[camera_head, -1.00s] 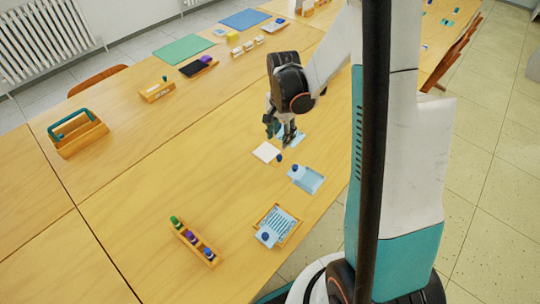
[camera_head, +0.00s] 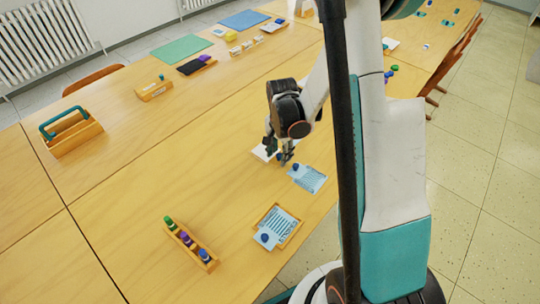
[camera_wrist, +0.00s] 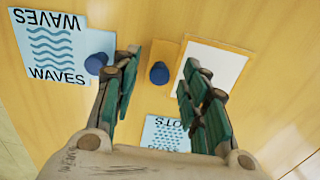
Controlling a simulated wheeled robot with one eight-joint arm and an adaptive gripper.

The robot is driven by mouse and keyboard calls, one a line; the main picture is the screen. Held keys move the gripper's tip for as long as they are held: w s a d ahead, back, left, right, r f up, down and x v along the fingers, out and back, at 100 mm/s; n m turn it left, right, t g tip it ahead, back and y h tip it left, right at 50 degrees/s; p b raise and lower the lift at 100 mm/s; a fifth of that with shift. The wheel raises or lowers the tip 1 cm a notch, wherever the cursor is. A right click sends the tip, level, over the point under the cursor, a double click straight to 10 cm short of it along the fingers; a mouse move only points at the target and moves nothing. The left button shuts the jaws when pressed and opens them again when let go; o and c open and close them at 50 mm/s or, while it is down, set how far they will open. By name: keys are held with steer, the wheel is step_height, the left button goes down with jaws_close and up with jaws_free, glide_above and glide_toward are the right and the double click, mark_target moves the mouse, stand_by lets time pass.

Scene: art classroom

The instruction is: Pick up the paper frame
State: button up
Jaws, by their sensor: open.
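The paper frame (camera_wrist: 242,51) is a flat wooden frame around a white sheet, with a dark blue knob (camera_wrist: 158,73) on its wooden tab. It lies on the table, and its white sheet shows at the left of my gripper in the head view (camera_head: 262,153). My gripper (camera_wrist: 160,66) is open and empty, pointing down, with its green-padded fingers on either side of the knob in the wrist view. I cannot tell whether the fingers touch the knob. The right fingers hide part of the frame. In the head view my gripper (camera_head: 283,160) partly covers the frame.
A light blue WAVES card (camera_wrist: 52,45) with its own blue knob (camera_wrist: 96,63) lies close by. A striped card in a wooden tray (camera_head: 282,217) and a bottle rack (camera_head: 190,243) stand nearer.

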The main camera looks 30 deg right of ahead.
steer(key=shift+r, duration=0.1)
jaws_close()
steer(key=shift+r, duration=0.15)
